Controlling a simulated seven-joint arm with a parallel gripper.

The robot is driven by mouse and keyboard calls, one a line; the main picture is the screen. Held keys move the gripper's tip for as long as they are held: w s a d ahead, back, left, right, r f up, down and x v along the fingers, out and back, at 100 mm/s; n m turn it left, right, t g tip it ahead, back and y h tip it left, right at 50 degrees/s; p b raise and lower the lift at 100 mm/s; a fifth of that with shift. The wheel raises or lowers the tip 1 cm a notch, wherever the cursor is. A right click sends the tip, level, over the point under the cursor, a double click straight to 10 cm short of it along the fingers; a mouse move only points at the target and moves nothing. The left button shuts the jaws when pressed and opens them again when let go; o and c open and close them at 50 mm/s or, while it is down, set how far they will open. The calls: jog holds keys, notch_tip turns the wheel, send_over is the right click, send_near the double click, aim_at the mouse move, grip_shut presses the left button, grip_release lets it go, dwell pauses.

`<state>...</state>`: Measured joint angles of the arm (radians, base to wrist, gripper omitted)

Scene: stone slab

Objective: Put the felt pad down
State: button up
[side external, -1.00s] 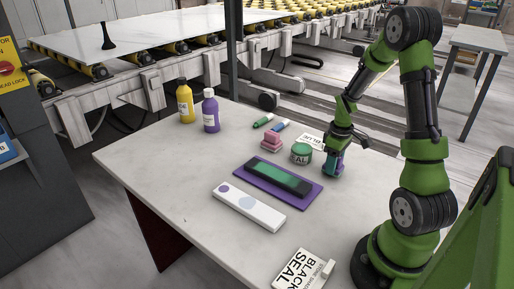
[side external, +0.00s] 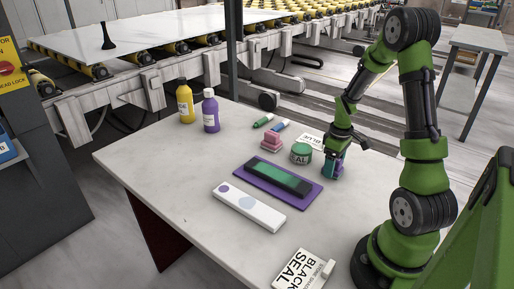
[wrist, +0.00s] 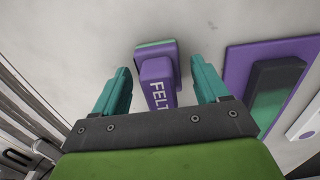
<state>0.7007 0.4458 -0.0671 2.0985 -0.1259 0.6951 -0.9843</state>
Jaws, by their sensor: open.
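The felt pad (wrist: 158,68) is a purple block with a handle lettered FELT and a green strip along its far edge. In the wrist view it lies between the two teal fingers of my gripper (wrist: 160,82), with a visible gap on each side. My gripper is open around it. In the side view my gripper (side external: 335,167) is low at the right part of the pale stone slab (side external: 160,165), and its fingers mostly hide the pad. The pad appears to rest on the slab, though its underside is hidden.
A purple mat (side external: 250,179) bearing a dark and green block (side external: 278,180) lies left of my gripper. A white strip (side external: 248,207) and BLACK SEAL box (side external: 300,268) lie nearer the front.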

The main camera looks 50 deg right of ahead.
notch_tip(320, 180, up, 12)
jog(key=shift+f, duration=0.25)
jog(key=w+a+r+m+t, duration=0.15)
jog(key=a+r, duration=0.25)
jog(key=a, duration=0.4)
jog(key=w+a+r+t, duration=0.1)
jog(key=a+r+t, duration=0.2)
jog(key=a+r, duration=0.35)
jog(key=s+a+r+m+t+y, duration=0.1)
jog(key=s+a, duration=0.3)
jog(key=a, duration=0.9)
jog(key=shift+s+a+m+t+y, duration=0.15)
jog(key=shift+s+m+t+y, duration=0.3)
jog(key=shift+m+t, duration=0.35)
jog(key=shift+o, duration=0.4)
jog(key=shift+w+r, duration=0.1)
